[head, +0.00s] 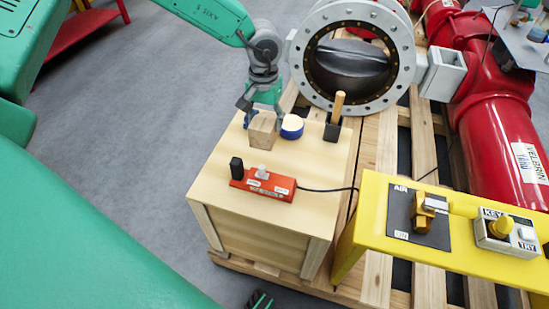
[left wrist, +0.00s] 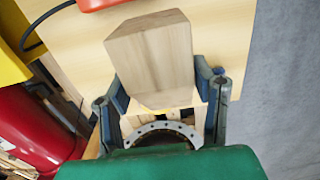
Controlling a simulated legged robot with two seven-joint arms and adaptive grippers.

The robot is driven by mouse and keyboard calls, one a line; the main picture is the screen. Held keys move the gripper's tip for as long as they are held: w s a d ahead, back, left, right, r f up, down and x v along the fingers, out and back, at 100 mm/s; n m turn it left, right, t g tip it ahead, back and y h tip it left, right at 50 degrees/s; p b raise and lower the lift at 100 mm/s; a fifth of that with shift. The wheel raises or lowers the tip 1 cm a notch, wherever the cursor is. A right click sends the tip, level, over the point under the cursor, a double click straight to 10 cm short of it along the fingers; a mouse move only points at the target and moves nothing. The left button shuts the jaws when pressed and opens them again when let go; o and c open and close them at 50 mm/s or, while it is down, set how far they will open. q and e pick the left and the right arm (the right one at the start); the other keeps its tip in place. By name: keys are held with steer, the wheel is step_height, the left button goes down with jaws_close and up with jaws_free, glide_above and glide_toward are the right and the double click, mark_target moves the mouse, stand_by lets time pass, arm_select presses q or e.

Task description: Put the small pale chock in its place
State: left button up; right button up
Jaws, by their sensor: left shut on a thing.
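The small pale chock (head: 263,131) is a light wooden block with slanted faces. My left gripper (head: 262,108) is shut on it from above, at the far left part of the wooden crate top (head: 215,190). In the head view I cannot tell whether the chock touches the crate top. In the left wrist view the chock (left wrist: 152,60) sits between the two fingers of my left gripper (left wrist: 162,90), its far end sticking out past them. The valve (head: 355,65) has a round bolted flange and a dark disc inside.
A blue and white round item (head: 292,127) stands close right of the chock, then a wooden-handled tool (head: 335,115). An orange switch box (head: 262,184) with a cable lies nearer. A yellow stand (head: 375,225) with AIR and KEY switches is at right. Red pipework (head: 505,125) lies beyond.

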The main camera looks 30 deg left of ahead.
arm_select(q)
steer(key=f, duration=0.2)
steer(key=f+b, duration=0.1)
steer(key=f, duration=0.1)
steer(key=shift+d+f, duration=0.2)
steer(key=shift+f, duration=0.2)
step_height(320, 180, down, 5)
steer(key=shift+a+r+b, duration=0.1)
steer(key=shift+r+b, duration=0.1)
steer(key=shift+b, duration=0.85)
steer(key=shift+c, duration=0.6)
steer(key=o, duration=1.5)
steer(key=shift+r, duration=0.1)
